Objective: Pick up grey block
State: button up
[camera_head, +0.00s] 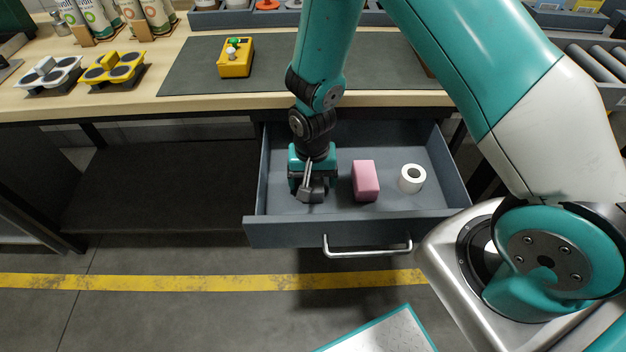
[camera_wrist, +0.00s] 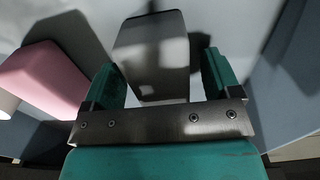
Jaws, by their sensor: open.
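The grey block (camera_wrist: 152,45) lies in an open grey drawer (camera_head: 287,233). In the head view the block (camera_head: 311,194) is mostly hidden under my gripper, and only its front part shows. My gripper (camera_head: 308,178) points down into the left part of the drawer, over the block. In the wrist view the two teal fingers of my gripper (camera_wrist: 162,80) are apart, one on each side of the block's near end. I see gaps between the block and the fingers, and the jaws are not closed on it.
A pink block (camera_head: 366,181) stands just right of my gripper, and a white roll (camera_head: 412,178) lies further right in the drawer. The drawer's walls and front handle (camera_head: 367,248) surround them. A yellow box (camera_head: 235,60) sits on the worktop (camera_head: 190,77) above.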

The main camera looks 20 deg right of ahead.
jog(key=c, duration=1)
jog(key=shift+r, duration=0.1)
